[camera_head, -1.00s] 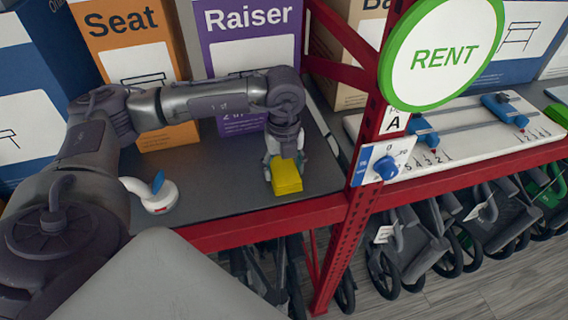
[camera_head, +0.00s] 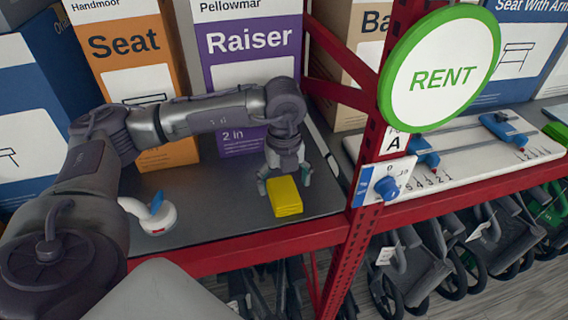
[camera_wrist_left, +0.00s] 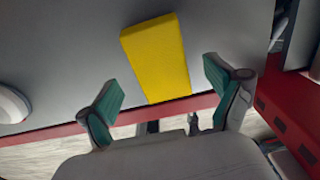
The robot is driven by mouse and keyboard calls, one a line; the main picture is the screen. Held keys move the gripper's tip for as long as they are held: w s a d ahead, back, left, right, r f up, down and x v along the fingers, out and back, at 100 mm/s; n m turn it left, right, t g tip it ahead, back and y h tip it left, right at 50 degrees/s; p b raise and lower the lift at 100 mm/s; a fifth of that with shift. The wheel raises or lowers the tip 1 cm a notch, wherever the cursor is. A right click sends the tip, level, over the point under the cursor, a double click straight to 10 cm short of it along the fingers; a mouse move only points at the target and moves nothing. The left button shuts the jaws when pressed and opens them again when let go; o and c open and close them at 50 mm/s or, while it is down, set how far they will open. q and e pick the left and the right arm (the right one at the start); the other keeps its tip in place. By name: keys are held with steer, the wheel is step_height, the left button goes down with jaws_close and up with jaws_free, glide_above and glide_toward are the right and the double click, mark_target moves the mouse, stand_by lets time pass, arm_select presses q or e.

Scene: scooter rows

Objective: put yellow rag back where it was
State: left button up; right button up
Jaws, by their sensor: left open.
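The yellow rag (camera_head: 286,198) is a folded block lying on the grey shelf (camera_head: 225,217) near its front edge, left of the red post. It also shows in the left wrist view (camera_wrist_left: 156,57), just beyond the fingertips. My left gripper (camera_head: 285,183) is open above and just behind the rag, pointing down. In the left wrist view its two green-padded fingers (camera_wrist_left: 162,85) stand apart with nothing between them, and the rag looks clear of both. My right gripper is not in view.
A white rounded device with a blue lever (camera_head: 155,215) stands left on the shelf. Orange (camera_head: 128,60) and purple (camera_head: 245,60) boxes stand behind. A red post (camera_head: 355,245) with a round RENT sign (camera_head: 440,75) bounds the right. A white slider board (camera_head: 470,145) lies beyond it.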

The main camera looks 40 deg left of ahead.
mark_target(284, 191)
arm_select(q)
step_height(284, 191, up, 10)
steer(key=b, duration=0.2)
steer(key=shift+b, duration=0.3)
stand_by(0.3)
